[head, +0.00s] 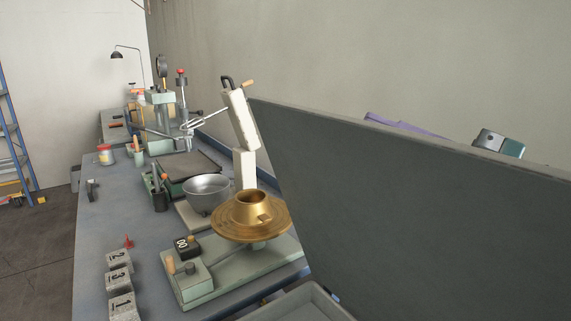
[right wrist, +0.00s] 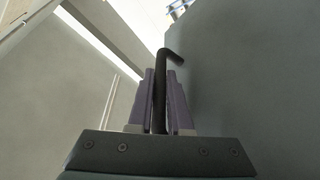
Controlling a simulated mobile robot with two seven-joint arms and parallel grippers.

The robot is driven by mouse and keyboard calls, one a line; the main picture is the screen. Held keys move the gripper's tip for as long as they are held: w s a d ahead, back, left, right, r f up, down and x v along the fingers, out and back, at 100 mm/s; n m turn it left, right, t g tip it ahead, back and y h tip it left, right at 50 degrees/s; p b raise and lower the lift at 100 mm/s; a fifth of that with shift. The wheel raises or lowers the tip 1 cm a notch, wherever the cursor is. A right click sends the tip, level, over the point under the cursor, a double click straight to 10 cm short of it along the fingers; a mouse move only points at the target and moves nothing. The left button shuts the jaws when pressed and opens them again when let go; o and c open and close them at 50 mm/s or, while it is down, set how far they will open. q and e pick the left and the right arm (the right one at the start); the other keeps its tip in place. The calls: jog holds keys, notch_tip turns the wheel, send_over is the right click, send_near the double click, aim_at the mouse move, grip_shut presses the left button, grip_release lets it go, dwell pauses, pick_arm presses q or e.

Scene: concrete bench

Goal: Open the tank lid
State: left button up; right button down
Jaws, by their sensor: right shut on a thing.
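The tank lid (head: 400,205) is a large dark grey panel. It stands raised and steeply tilted across the right half of the head view, and its grey face also fills the right of the right wrist view (right wrist: 260,70). A grey rim, likely the tank's (head: 300,303), shows at the bottom of the head view. My right gripper (right wrist: 161,80) has purple fingers shut on a black bent bar, the lid handle (right wrist: 172,55). In the head view the lid mostly hides my right arm; only purple and grey-teal parts show above its top edge. My left gripper is not in view.
A blue-grey bench (head: 105,215) runs away to the left. It carries a brass wheel-like part (head: 238,220) on a green base, a metal bowl (head: 207,193), numbered blocks (head: 119,281) and a lever press (head: 163,100). A plain wall stands behind. A blue ladder (head: 12,135) is far left.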

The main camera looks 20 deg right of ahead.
jog(key=shift+w+d+r+m+t, duration=0.1)
jog(key=shift+w+d+m, duration=0.15)
jog(key=shift+d, duration=0.3)
jog(key=shift+w+d+r+m+t, duration=0.1)
jog(key=shift+w+d+r+m, duration=0.1)
jog(key=shift+d, duration=0.3)
jog(key=shift+w+d+r+m+t, duration=0.15)
jog(key=shift+d+m, duration=0.1)
jog(key=shift+d, duration=0.3)
jog(key=shift+f, duration=0.1)
jog(key=c, duration=0.8)
grip_release()
jog(key=shift+c, duration=0.2)
